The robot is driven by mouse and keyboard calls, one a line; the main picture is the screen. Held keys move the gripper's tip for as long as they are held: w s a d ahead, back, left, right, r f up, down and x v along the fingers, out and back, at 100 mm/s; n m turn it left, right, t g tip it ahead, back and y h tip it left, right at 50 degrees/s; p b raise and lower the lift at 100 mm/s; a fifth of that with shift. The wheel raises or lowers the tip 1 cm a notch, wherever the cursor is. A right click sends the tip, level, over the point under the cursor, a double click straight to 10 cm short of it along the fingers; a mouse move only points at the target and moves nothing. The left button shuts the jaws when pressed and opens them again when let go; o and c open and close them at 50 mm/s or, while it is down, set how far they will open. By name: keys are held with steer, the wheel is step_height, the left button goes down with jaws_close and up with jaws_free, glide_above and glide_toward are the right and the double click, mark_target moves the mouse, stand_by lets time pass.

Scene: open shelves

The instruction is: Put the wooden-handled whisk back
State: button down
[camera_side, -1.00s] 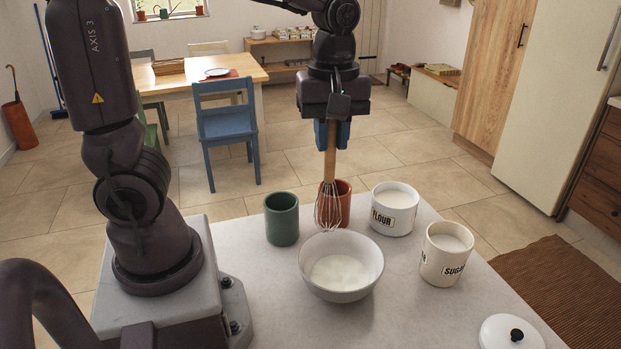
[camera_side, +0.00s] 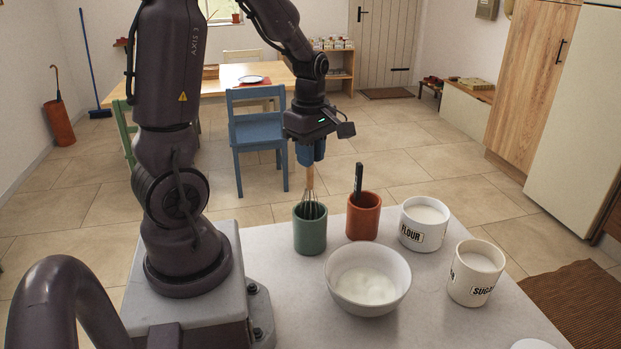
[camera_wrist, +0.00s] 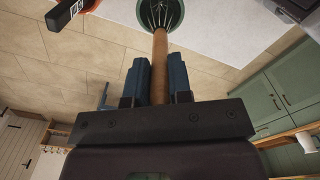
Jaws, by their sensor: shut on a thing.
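The whisk (camera_side: 310,180) has a wooden handle and wire loops. My gripper (camera_side: 309,160) is shut on the upper part of its handle. The whisk hangs upright, wires down, with its wire end in the mouth of the green cup (camera_side: 310,232). Its lower wires are hidden by the cup wall. I cannot tell whether they touch the bottom. In the wrist view the handle (camera_wrist: 160,62) runs between the two blue fingers (camera_wrist: 158,80), and the wires sit inside the ring of the green cup (camera_wrist: 178,22).
Right of the green cup stands a terracotta cup (camera_side: 364,218) holding a black-handled tool (camera_side: 358,178). In front is a white bowl (camera_side: 368,280) with white contents. The flour jar (camera_side: 424,222) and sugar jar (camera_side: 476,272) stand open to the right.

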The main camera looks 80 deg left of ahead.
mark_target(311, 189)
steer(key=shift+f, duration=2.1)
steer(key=c, duration=1)
jaws_free()
steer(key=shift+c, duration=0.2)
